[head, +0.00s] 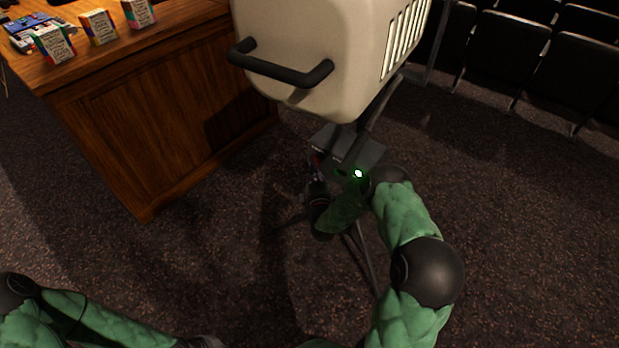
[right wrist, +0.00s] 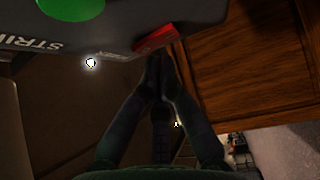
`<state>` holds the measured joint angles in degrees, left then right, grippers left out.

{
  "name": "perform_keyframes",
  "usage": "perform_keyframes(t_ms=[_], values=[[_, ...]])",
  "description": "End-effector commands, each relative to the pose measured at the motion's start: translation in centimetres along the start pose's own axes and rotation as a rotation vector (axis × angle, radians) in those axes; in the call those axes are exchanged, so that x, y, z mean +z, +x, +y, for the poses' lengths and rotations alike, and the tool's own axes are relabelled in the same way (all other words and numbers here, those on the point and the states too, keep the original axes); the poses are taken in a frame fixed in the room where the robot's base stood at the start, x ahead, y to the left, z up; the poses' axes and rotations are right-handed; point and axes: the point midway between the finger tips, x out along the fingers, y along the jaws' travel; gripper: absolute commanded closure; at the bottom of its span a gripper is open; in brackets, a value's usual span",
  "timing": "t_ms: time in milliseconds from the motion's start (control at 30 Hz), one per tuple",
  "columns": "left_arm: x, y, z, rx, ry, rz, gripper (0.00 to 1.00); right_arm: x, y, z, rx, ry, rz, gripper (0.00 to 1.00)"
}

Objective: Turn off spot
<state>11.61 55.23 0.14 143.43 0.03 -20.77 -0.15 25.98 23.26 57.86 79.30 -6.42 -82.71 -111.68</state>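The spot (head: 310,50) is a big cream lamp housing with a black handle and side vents, on a dark stand. Below it is a grey control box (head: 360,149). In the right wrist view the control box (right wrist: 110,32) shows part of a word, a green round button (right wrist: 72,8) and a red switch (right wrist: 156,38). My right gripper (right wrist: 158,64) has its fingers together with nothing visible between them. Its tips are just under the red switch, and I cannot tell whether they touch. In the head view it is small and dark beside the box. My left gripper is out of view.
A wooden desk (head: 165,120) stands left of the spot, with several small colourful boxes (head: 98,27) on top. Rows of dark seats (head: 530,50) are at the back right. Dark carpet (head: 530,230) is clear on the right. Thin stand legs reach the floor.

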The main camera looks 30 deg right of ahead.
Motion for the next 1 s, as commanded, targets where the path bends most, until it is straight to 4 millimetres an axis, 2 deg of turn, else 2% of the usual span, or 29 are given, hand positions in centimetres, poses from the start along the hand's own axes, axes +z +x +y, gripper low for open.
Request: perform_keyframes(t_ms=[433,700,1000], values=[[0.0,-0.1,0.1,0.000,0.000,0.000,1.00,0.2,0.2,0.1,-0.007,0.006,0.001,1.00],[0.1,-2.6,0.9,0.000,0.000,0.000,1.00,0.7,0.7,0.8,-0.124,0.122,0.002,1.00],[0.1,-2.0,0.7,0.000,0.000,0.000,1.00,0.6,0.7,0.2,-0.119,0.118,0.002,1.00]])
